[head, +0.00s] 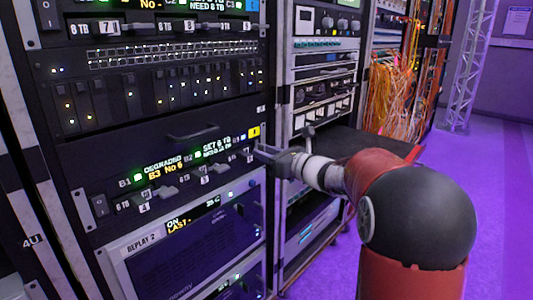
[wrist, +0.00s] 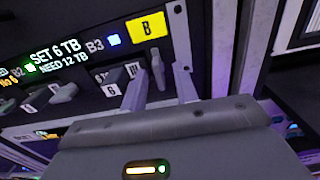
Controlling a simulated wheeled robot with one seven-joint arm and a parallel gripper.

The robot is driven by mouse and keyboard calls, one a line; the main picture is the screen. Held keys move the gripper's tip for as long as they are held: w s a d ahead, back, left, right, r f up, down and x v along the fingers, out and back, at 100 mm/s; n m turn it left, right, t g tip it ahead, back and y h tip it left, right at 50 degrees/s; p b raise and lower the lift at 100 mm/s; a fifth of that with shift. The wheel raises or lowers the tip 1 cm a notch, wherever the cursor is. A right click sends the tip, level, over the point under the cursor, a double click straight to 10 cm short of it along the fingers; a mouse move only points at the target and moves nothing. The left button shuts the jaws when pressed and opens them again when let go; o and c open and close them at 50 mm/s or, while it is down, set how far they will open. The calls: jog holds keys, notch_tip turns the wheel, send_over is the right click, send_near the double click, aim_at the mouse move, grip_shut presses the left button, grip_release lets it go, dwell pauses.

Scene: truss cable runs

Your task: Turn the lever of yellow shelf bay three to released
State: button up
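The yellow shelf is the black unit with a yellow "B" label (wrist: 147,27), which also shows in the head view (head: 254,132). Bay three, marked B3, has a lit blue-white lamp (wrist: 114,40) and a drive labelled 6. Its small grey lever (wrist: 157,70) stands roughly upright in the wrist view, unlike the bay two lever (wrist: 64,92), which lies more sideways. My gripper (wrist: 160,74) is open, with one finger on each side of the bay three lever. No contact is visible. In the head view my gripper (head: 264,156) is at the shelf's right end and partly hides bay three.
Above is a shelf with a blue label (head: 252,6) and similar levers. Below is a replay unit (head: 190,245). A rack post (wrist: 242,50) stands close right of my gripper. Orange cables (head: 392,95) hang farther right. Purple floor (head: 480,190) is clear at right.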

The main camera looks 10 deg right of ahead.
jog(key=shift+s, duration=0.1)
jog(key=v, duration=0.7)
jog(key=shift+s+d+b, duration=0.25)
jog(key=shift+b, duration=0.05)
jog(key=s+a+f+n+g+h, duration=0.1)
jog(key=s+a+f+n+g, duration=0.25)
jog(key=s+a+n, duration=0.4)
jog(key=s+a+f+n+g+h, duration=0.25)
jog(key=s+a+n+g, duration=0.2)
jog(key=s+n, duration=0.5)
jog(key=s+d+f+n+h, duration=0.3)
jog(key=s+n, duration=0.3)
jog(key=s, duration=0.1)
jog(key=s+d+f+n+g+h, duration=0.1)
jog(key=s+d+f+n+h, duration=0.2)
jog(key=s+n, duration=0.3)
jog(key=shift+s+d+h, duration=0.55)
jog(key=shift+s+d, duration=0.15)
jog(key=shift+s, duration=0.1)
